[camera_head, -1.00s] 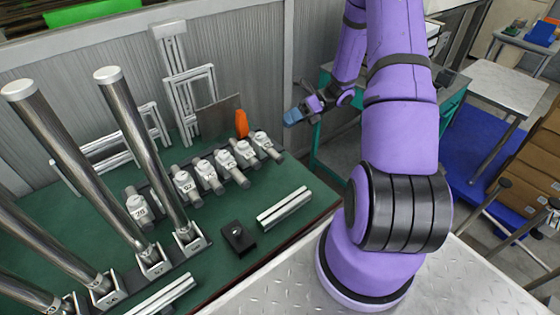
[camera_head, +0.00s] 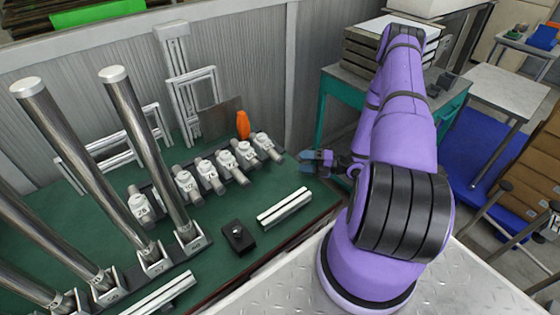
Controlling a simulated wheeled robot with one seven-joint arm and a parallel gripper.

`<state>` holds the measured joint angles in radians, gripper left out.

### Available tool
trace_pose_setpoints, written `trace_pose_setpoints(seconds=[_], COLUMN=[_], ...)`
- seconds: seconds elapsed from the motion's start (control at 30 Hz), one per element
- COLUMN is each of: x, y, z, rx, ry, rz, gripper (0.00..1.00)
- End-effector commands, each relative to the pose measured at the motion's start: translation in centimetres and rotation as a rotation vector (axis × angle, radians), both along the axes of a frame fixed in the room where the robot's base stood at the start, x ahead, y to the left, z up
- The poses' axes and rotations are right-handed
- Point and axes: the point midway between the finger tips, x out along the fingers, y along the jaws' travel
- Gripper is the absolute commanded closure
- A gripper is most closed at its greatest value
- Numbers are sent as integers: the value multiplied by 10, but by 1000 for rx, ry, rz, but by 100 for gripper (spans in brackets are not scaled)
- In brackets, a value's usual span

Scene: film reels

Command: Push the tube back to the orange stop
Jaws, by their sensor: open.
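An orange upright piece (camera_head: 242,126) stands at the back of the green bench, just behind a row of short metal cylinders with pale numbered parts (camera_head: 228,166). Long shiny steel tubes with white caps lean at the left, their feet in numbered brackets; one is the nearer-to-middle tube (camera_head: 145,150), another the tube to its left (camera_head: 70,170). I cannot tell which tube the task means. My gripper (camera_head: 308,160) has bluish fingertips pointing left. It is open and empty, off the right end of the row, touching none of these things.
A small black block (camera_head: 238,238) and a silver profile bar (camera_head: 285,207) lie on the green bench top (camera_head: 230,208) in front of the row. White frames (camera_head: 196,100) and a brownish plate stand behind it. A teal-framed table (camera_head: 345,80) stands behind my arm.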

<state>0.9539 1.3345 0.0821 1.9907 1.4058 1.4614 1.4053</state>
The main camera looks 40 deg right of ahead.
Motion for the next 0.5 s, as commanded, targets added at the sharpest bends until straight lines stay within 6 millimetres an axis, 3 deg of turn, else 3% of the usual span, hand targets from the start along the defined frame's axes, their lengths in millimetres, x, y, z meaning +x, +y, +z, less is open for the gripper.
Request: trace_pose_setpoints(seconds=[0.23,0.5], x=[30,55], y=[34,60], z=[0,0], rx=[1,-1], ry=[-1,0], rz=[5,4], gripper=[42,42])
